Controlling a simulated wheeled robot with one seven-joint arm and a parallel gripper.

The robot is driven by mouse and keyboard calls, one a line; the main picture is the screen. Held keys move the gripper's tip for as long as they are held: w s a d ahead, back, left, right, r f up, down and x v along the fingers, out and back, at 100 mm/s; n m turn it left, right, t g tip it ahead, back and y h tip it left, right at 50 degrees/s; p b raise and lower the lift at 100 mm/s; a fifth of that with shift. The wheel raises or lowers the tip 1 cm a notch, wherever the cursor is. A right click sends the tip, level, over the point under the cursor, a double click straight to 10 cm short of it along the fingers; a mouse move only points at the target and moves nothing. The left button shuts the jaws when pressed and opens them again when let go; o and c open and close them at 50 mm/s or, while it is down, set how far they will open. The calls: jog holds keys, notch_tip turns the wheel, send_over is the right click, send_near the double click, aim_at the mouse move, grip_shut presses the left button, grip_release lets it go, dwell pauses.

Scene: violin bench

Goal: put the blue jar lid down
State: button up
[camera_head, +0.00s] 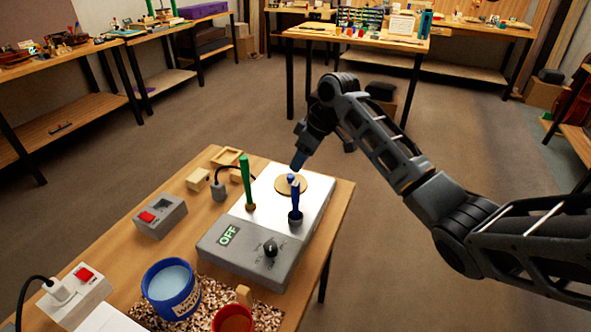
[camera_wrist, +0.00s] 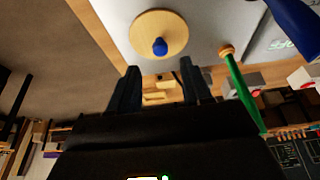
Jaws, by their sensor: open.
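The blue jar lid, a round wooden disc with a blue knob (camera_head: 304,186), lies on the metal top of a grey box with an OFF display (camera_head: 211,246). In the wrist view the lid (camera_wrist: 143,28) is flat on the pale plate, knob towards me. My gripper (camera_head: 298,164) is just above and behind the lid in the head view. In the wrist view its two fingers (camera_wrist: 160,77) are apart with nothing between them, and the knob is beyond their tips. The blue jar (camera_head: 172,294) stands open at the front left, with pale blue contents.
A green-handled tool (camera_head: 246,180) and a blue-handled tool (camera_head: 296,205) stand upright on the grey box near the lid. A red jar (camera_head: 233,318), a red-switched box (camera_head: 160,215) and wooden blocks (camera_head: 198,179) share the bench. Floor is open beyond it.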

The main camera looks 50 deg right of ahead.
jog(key=v, duration=0.5)
jog(key=shift+s+r, duration=0.1)
jog(key=shift+r, duration=0.25)
